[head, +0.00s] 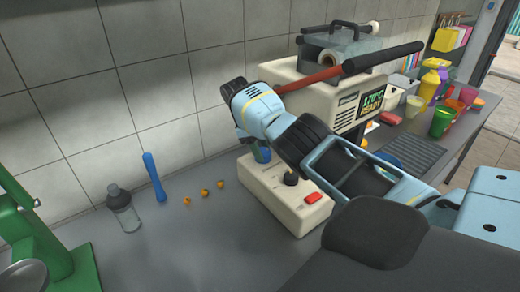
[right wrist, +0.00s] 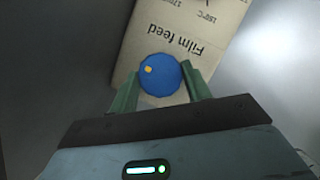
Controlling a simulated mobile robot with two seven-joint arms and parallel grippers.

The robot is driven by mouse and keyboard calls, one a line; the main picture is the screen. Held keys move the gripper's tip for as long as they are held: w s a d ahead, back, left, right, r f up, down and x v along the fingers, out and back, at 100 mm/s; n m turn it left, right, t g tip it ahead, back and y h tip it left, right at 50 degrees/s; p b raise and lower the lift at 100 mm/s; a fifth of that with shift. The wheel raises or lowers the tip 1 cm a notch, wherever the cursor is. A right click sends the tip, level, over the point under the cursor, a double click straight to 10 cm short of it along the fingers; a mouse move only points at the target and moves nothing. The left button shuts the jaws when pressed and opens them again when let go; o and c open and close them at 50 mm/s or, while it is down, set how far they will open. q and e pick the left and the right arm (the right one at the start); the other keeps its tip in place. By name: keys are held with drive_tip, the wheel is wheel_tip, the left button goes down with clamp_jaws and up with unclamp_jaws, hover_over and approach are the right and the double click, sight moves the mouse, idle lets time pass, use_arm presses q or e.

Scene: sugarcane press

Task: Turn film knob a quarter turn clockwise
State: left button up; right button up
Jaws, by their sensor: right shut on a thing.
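The film knob (right wrist: 162,76) is round and blue with a small orange mark near its upper left rim in the right wrist view. It sits on the cream panel below the printed words "Film feed", which appear upside down. My right gripper (right wrist: 161,80) has its two green fingers on either side of the knob and is shut on it. In the head view my right arm reaches across the cream sealing machine (head: 262,187), and the gripper (head: 258,150) is at its left end; the arm partly hides the machine. My left gripper is not in view.
A bottle (head: 124,210), a blue stick (head: 154,177) and small orange pieces (head: 204,193) lie left. A green frame (head: 45,245) stands far left. Cups (head: 442,121) stand right.

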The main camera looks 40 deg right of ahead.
idle(0.3)
drive_tip(key=o, duration=1)
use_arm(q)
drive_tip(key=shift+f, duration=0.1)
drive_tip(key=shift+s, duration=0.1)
use_arm(e)
drive_tip(key=b+v, duration=0.2)
drive_tip(key=v, duration=0.3)
drive_tip(key=shift+w+a+r, duration=0.1)
drive_tip(key=shift+w+r, duration=0.1)
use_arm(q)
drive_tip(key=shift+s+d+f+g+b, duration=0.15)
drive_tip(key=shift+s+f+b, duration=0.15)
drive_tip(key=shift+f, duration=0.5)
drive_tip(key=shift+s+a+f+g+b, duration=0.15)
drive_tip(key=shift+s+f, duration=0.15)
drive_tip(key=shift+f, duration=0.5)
use_arm(e)
drive_tip(key=shift+v, duration=1.1)
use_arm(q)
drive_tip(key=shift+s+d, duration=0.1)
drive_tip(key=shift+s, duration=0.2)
use_arm(e)
drive_tip(key=shift+s, duration=0.1)
